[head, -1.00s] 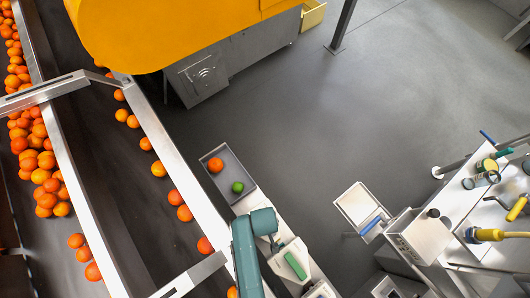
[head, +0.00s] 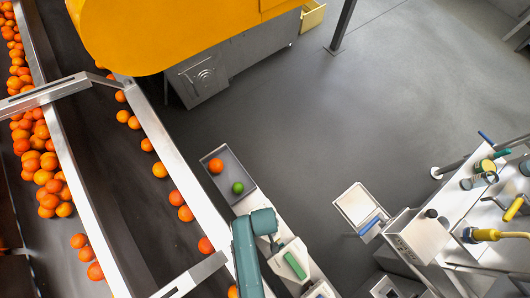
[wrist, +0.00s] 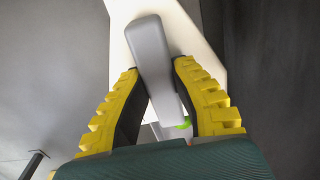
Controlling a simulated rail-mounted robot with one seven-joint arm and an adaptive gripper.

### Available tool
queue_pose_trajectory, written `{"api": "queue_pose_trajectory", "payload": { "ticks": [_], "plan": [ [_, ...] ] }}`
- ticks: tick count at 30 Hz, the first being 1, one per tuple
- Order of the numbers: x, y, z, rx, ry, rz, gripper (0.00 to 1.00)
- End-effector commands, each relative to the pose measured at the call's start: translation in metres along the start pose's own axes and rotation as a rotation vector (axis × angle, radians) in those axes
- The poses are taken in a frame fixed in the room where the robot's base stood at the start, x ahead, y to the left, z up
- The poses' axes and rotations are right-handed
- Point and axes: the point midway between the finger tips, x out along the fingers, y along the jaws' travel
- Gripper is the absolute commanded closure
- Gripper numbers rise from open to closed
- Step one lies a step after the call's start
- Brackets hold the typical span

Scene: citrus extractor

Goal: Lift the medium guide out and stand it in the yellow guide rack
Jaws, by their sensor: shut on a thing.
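In the wrist view my gripper (wrist: 160,100) has its two yellow-backed, black-padded fingers against the sides of a grey bar-like handle (wrist: 150,45). A white plate (wrist: 202,52) lies behind this handle; the held piece seems to be the medium guide, but its size cannot be judged. Whether it is seated or lifted clear cannot be told. In the head view my teal arm hides the gripper and the held piece. A white piece with a green handle (head: 295,264) sits just right of the arm.
A grey tray (head: 244,173) with an orange (head: 216,166) and a green fruit (head: 238,187) stands beyond the arm. The fruit conveyor (head: 90,170) runs along the left. A bench (head: 460,215) with tools stands at right.

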Motion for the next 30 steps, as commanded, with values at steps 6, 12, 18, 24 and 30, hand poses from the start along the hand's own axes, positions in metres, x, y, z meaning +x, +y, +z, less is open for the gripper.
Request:
{"api": "queue_pose_trajectory", "payload": {
  "ticks": [6,12,18,24,30],
  "plan": [
    [-0.0003,0.0003,-0.0006,0.0,0.001,0.001,1.0],
    [-0.0013,0.0003,-0.0006,0.0,0.001,0.001,1.0],
    [-0.0009,0.0003,-0.0005,0.0,0.001,0.001,1.0],
    [-0.0002,0.0003,-0.0006,0.0,0.001,0.001,1.0],
    [0.0041,0.0003,-0.0005,0.0,0.001,0.001,1.0]
  ]
}}
